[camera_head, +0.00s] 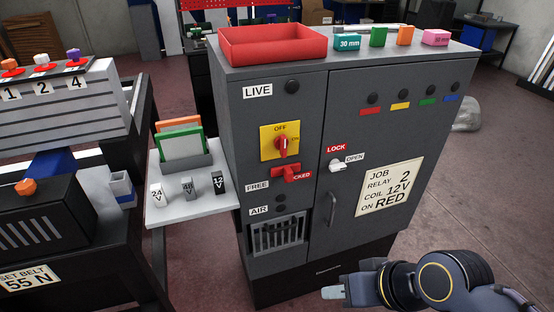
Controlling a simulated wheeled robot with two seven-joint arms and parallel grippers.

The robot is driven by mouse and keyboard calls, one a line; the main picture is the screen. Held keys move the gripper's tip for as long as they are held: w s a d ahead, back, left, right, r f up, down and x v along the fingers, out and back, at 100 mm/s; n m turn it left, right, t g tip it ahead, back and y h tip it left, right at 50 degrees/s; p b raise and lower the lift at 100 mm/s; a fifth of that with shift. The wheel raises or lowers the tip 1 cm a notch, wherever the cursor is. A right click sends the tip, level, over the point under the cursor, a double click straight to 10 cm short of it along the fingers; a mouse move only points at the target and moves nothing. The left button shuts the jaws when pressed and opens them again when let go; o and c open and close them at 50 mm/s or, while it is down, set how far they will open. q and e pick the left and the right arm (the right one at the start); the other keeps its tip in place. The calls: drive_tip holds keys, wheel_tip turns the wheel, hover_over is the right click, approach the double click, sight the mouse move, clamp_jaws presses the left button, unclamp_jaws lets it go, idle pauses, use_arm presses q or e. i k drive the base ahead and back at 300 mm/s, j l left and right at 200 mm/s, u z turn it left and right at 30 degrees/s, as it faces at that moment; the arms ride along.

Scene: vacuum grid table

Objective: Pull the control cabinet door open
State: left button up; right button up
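The grey control cabinet (262,205) stands upright in the middle of the head view. Its door (400,135) is the right front panel and looks closed, flush with the left panel. A slim vertical handle (332,209) is on the door's left side. Above it a white latch (338,166) sits between the LOCK and OPEN labels; its exact setting is hard to tell. My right gripper (334,293) is low in front of the cabinet, below the handle and apart from it. Its fingers look close together, but their opening is unclear. My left gripper is out of view.
The left panel has a red rotary switch (282,144) on a yellow plate and a red lever (286,173). A red tray (272,45) and small coloured blocks stand on top. A white side shelf (190,206) adjoins the left side.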

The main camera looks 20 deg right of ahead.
sight(390, 125)
drive_tip(key=z, duration=1.45)
drive_tip(key=i+u, duration=0.15)
drive_tip(key=u, duration=0.3)
drive_tip(key=i+u, duration=0.2)
drive_tip(key=u, duration=0.2)
